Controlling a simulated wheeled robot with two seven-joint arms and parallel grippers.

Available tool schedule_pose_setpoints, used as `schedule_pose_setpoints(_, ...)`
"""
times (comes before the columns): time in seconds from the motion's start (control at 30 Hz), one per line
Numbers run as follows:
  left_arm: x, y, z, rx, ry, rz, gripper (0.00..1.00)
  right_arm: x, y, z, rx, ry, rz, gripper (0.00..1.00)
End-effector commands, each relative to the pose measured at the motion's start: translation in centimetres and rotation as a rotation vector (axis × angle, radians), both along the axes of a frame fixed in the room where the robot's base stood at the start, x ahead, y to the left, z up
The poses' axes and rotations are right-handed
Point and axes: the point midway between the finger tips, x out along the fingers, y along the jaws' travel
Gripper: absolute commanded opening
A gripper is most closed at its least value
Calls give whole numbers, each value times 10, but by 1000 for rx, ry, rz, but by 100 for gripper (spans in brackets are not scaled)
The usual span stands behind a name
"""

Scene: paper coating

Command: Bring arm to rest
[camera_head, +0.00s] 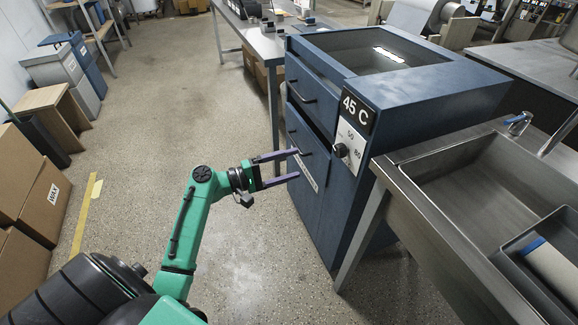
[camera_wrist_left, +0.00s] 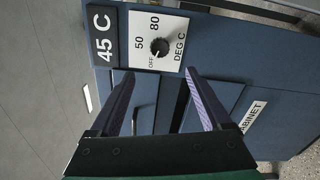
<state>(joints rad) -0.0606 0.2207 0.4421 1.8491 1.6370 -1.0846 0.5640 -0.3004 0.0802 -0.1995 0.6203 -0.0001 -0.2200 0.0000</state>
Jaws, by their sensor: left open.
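My left arm reaches in from the left in the head view. Its gripper (camera_head: 289,168) is open and empty, with its two purple-grey fingers pointing right at the front of the blue cabinet (camera_head: 447,97). In the left wrist view the open fingers (camera_wrist_left: 160,100) frame part of the cabinet front, with nothing between them. I cannot tell whether the fingertips touch the cabinet or its handle. The upper drawer (camera_head: 312,88) looks shut, and a narrow dark gap shows below it. My right gripper is not in view.
A control knob (camera_head: 341,150) sits on the cabinet under a 45 C sign (camera_head: 356,108). A steel sink (camera_head: 480,190) stands close on the right, holding a tray (camera_head: 545,262). Cardboard boxes (camera_head: 40,196) stand at the left. The floor (camera_head: 160,120) between is clear.

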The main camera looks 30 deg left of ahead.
Motion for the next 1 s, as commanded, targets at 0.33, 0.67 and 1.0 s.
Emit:
schedule_pose_setpoints(0.33,0,0,0,-1,1,0,82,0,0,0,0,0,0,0)
schedule_pose_setpoints(0.67,-11,10,-127,206,244,108,82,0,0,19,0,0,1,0)
schedule_pose_setpoints(1.0,-216,21,-370,1082,608,-164,82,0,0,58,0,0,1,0)
